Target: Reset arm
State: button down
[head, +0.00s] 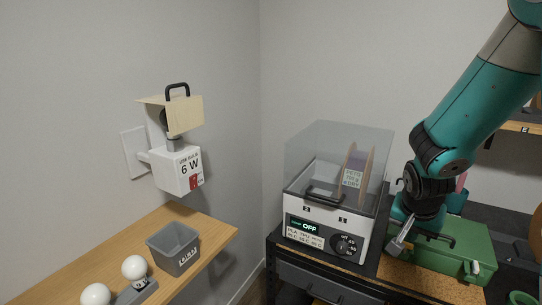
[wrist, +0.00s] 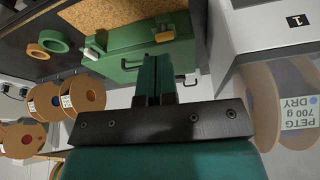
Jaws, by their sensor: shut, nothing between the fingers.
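My teal arm comes in from the upper right in the head view and hangs over the green case (head: 440,252) on the workbench. My gripper (wrist: 156,68) is shut and empty, its two fingers side by side in the wrist view. In that view the fingertips overlap the green case (wrist: 125,50), which has dark handles. I cannot tell if they touch it. In the head view the wrist hides part of the case's back.
A filament dryer (head: 325,218) with a clear lid and a spool stands left of my arm, its display reading OFF. A wooden shelf (head: 215,232) at left holds a grey bin (head: 172,250) and white bulbs (head: 134,267). A lamp (head: 177,168) is on the wall.

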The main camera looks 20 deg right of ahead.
jog(key=a+r+n+y+b, duration=0.2)
jog(key=a+n+y, duration=0.15)
jog(key=a, duration=0.75)
jog(key=s+a+r+n+g+y+b, duration=0.1)
jog(key=s+a+r+n+y, duration=0.1)
jog(key=s+a+n, duration=0.5)
jog(key=s+a+r+n+g+y+b, duration=0.1)
jog(key=s+a+r+n+y, duration=0.1)
jog(key=s+a+r+n, duration=0.2)
jog(key=s+a+n, duration=0.3)
jog(key=a, duration=0.3)
jog(key=shift+s+a+r+g, duration=0.15)
jog(key=shift+s+a+g, duration=0.1)
jog(key=shift+s+g, duration=0.1)
jog(key=shift+d, duration=0.1)
